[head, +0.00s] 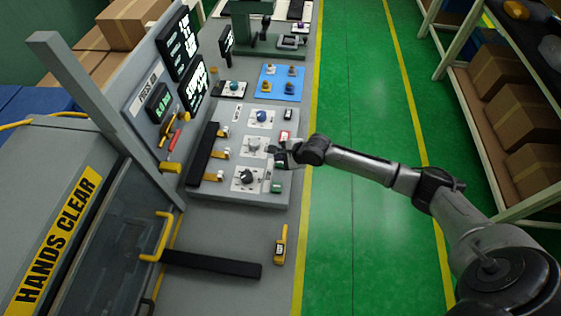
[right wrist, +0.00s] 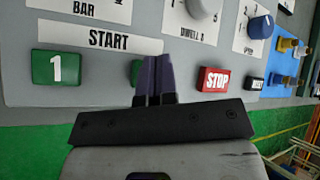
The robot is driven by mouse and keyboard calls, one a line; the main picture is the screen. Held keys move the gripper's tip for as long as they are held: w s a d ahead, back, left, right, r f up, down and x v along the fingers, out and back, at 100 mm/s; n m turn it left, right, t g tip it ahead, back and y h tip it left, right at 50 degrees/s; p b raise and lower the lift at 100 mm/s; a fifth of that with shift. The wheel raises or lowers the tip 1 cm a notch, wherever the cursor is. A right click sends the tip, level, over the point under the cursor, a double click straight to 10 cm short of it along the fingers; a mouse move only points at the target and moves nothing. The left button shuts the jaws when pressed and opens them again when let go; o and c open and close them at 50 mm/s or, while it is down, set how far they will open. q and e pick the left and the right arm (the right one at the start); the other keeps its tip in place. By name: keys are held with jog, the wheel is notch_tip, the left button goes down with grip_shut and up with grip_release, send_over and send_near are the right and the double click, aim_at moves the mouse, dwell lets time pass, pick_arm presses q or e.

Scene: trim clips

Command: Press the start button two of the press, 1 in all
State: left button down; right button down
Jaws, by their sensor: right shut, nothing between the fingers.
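The press control panel (head: 213,192) is at the centre left in the head view, with knobs and buttons. In the right wrist view a START label (right wrist: 97,37) sits above a green button marked 1 (right wrist: 57,68). A second green button (right wrist: 135,72) shows only as an edge behind my fingers; its number is hidden. A red STOP button (right wrist: 214,80) is to their right. My right gripper (head: 282,153) is shut and empty; its dark fingers (right wrist: 155,75) are in front of the second green button. I cannot tell if they touch it. My left gripper is not in view.
A yellow-handled item (head: 281,246) and a black bar (head: 212,264) lie on the grey bench nearer me. A blue plate with knobs (head: 279,83) is beyond the panel. The green floor (head: 372,110) is clear; shelves with boxes (head: 482,80) stand at right.

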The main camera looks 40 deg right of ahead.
dwell(0.5)
jog(key=shift+f, duration=0.1)
dwell(0.3)
jog(key=shift+f+p, duration=0.3)
jog(key=shift+f, duration=0.2)
dwell(0.5)
jog(key=shift+f, duration=0.3)
dwell(0.4)
jog(key=shift+r+p, duration=0.9)
jog(key=shift+p, duration=0.4)
